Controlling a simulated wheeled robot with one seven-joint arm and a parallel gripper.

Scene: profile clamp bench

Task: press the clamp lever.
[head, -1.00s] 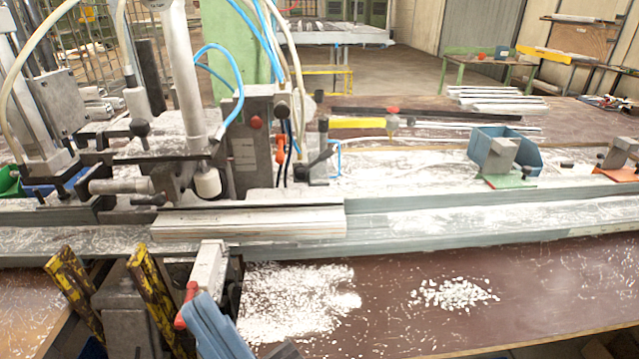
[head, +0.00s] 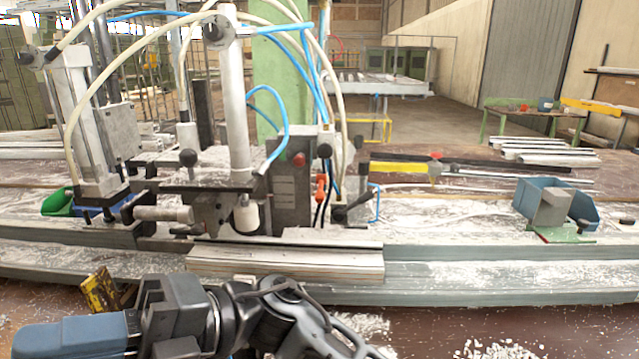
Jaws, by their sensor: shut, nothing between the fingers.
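The clamp machine (head: 290,190) stands left of centre on the bench, in the head view. A black lever (head: 354,206) sticks up and right from its right side. I cannot tell for sure which is the clamp lever. A pale profile (head: 285,264) lies along the rail below the machine. My gripper (head: 355,340) is low in front, shut and empty, apart from both levers. Its tips are partly cut off by the bottom edge.
A red valve handle (head: 320,188) and blue hoses (head: 285,105) crowd the machine. A blue bin (head: 590,210) stands at the right. White chips (head: 490,348) lie on the front bench top. A yellow-black handle (head: 100,290) sticks up at lower left.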

